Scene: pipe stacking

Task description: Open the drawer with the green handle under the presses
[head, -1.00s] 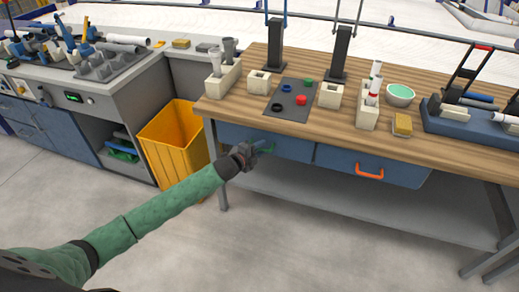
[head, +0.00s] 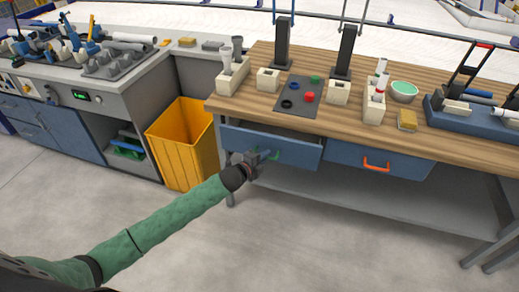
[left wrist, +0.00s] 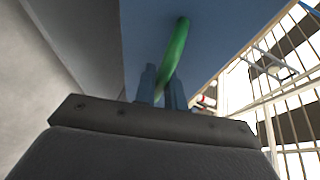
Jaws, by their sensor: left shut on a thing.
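The blue drawer (head: 292,151) under the wooden bench is partly pulled out, with its top edge and a dark gap showing. Its green handle (left wrist: 178,48) crosses between the fingers of my left gripper (left wrist: 162,85) in the left wrist view. In the head view my left gripper (head: 262,158) is at the drawer front, shut on the handle and mostly covering it. The two black presses (head: 283,42) stand on the bench above. My right gripper is not in view.
A second blue drawer with an orange handle (head: 376,163) is shut to the right. A yellow bin (head: 184,150) stands left of the bench. A grey shelf (head: 370,200) lies below the drawers. The floor in front is clear.

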